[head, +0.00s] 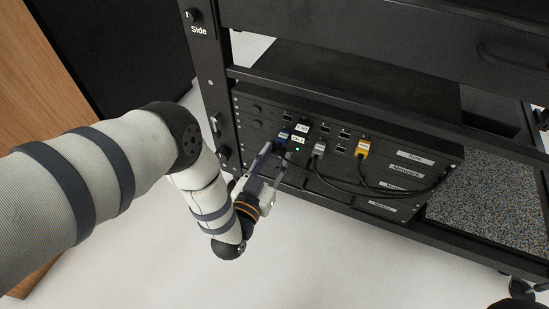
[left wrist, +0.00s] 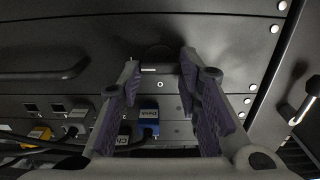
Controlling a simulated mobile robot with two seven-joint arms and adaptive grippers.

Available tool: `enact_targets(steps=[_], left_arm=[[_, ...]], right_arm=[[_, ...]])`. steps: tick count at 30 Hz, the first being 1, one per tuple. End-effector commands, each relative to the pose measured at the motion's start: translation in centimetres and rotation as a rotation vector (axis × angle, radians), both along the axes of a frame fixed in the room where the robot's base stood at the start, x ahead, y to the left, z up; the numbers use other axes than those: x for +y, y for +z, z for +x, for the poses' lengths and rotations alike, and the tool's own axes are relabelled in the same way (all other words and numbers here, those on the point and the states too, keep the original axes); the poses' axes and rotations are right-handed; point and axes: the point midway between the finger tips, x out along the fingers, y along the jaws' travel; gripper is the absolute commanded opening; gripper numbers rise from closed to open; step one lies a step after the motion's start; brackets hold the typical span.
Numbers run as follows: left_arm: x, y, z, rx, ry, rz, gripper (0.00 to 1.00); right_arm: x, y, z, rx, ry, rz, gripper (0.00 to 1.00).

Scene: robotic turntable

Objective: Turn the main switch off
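My left gripper (head: 270,162) reaches up to the left part of the black rack panel (head: 262,100). In the left wrist view its two fingers (left wrist: 160,72) stand apart with nothing held between them. A dark round knob with a white mark (left wrist: 157,56) shows on the panel between the fingertips; I cannot tell whether they touch it. A metallic toggle (head: 215,124) sits on the rack's left post, and it also shows at the right of the left wrist view (left wrist: 304,101). No readable label tells which one is the main switch. My right gripper is not in view.
A blue plug (left wrist: 149,116) is close beside the fingers. A grey plug (head: 319,148) and a yellow plug (head: 362,149) with black cables are farther right. A small green light (head: 297,149) glows on the panel. White floor lies open in front of the rack.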

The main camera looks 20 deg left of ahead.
Motion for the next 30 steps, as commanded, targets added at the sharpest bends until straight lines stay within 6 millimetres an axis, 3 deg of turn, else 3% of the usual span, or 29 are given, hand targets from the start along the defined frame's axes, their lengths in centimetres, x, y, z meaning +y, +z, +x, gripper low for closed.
enact_targets(steps=[14, 30], left_arm=[[0.12, 0.04, -0.01, 0.003, 0.002, -0.098, 0.04], [0.32, -0.12, -0.06, 0.022, 0.002, -0.582, 0.04]], right_arm=[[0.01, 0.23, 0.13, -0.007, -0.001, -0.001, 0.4], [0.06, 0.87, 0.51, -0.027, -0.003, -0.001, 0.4]])
